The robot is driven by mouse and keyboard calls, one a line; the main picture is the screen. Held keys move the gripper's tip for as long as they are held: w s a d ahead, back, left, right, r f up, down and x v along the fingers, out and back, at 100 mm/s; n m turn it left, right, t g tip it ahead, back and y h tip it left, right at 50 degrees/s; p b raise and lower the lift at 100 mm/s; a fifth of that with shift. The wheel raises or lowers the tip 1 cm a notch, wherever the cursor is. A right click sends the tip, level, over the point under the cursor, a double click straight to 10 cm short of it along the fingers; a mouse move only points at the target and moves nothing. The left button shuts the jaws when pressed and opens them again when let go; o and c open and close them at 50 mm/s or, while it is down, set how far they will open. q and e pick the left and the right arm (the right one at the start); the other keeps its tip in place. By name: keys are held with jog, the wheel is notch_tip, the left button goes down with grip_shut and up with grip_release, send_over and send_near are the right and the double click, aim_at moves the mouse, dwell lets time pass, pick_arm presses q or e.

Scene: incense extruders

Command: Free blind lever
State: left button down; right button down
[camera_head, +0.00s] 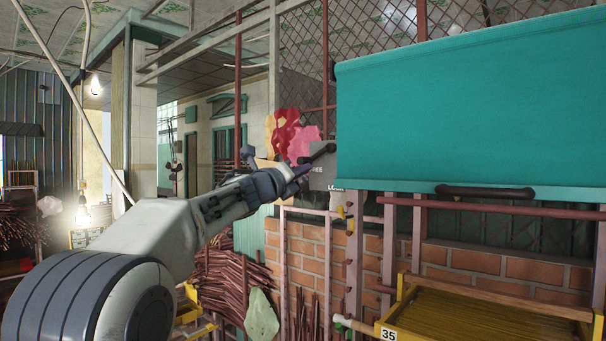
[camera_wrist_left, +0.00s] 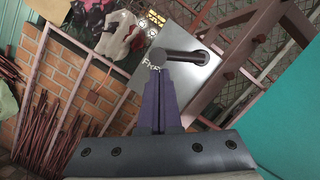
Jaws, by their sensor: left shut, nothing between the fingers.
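The blind lever is a dark bar (camera_head: 319,153) on a light grey plate (camera_wrist_left: 188,78) beside the blind. In the left wrist view the lever (camera_wrist_left: 180,56) lies across the plate, its rounded end towards the left. Lettering reading "FREE" shows on the plate near that end, and "LOCK" shows lower in the head view. The teal blind (camera_head: 465,105) hangs right of the plate, with a dark handle on its lower edge. My left gripper (camera_head: 301,171) is shut and empty, its tips (camera_wrist_left: 157,76) just below the lever's rounded end; I cannot tell whether they touch. My right gripper is out of view.
A pink frame (camera_head: 353,255) and brick wall (camera_head: 477,259) stand below the blind. A yellow tray of sticks (camera_head: 490,318) is at lower right. Red and pink hanging pieces (camera_head: 290,135) are behind the gripper. Stick bundles (camera_head: 228,280) stand lower left.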

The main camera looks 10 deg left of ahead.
pick_arm(q)
jog(key=shift+f, duration=0.1)
dwell(0.3)
jog(key=s+a+f+b, duration=0.2)
jog(key=s+f+b, duration=0.3)
jog(key=s+b, duration=0.4)
jog(key=s+d+f+n+g+y, duration=0.2)
jog(key=s+f+n, duration=0.3)
jog(key=f, duration=0.4)
jog(key=s+d+f+n+g+y, duration=0.1)
jog(key=s+d+f+n+g, duration=0.15)
jog(key=f+n, duration=0.55)
jog(key=s+d+f+n+g+y, duration=0.2)
jog(key=s+f+n+g, duration=0.15)
jog(key=f, duration=0.75)
jog(key=s+f+n+g, duration=0.3)
jog(key=s+f, duration=0.4)
jog(key=s, duration=0.2)
jog(key=s+f+n+g+y, duration=0.1)
jog(key=s+f+g, duration=0.3)
jog(key=s, duration=0.6)
jog(key=s+f+n+g, duration=0.3)
jog(key=s+f+n, duration=0.1)
jog(key=s+f, duration=0.5)
jog(key=shift+s+f+n+g+y+p, duration=0.3)
jog(key=shift+s+n+y, duration=0.1)
jog(key=shift+s, duration=0.3)
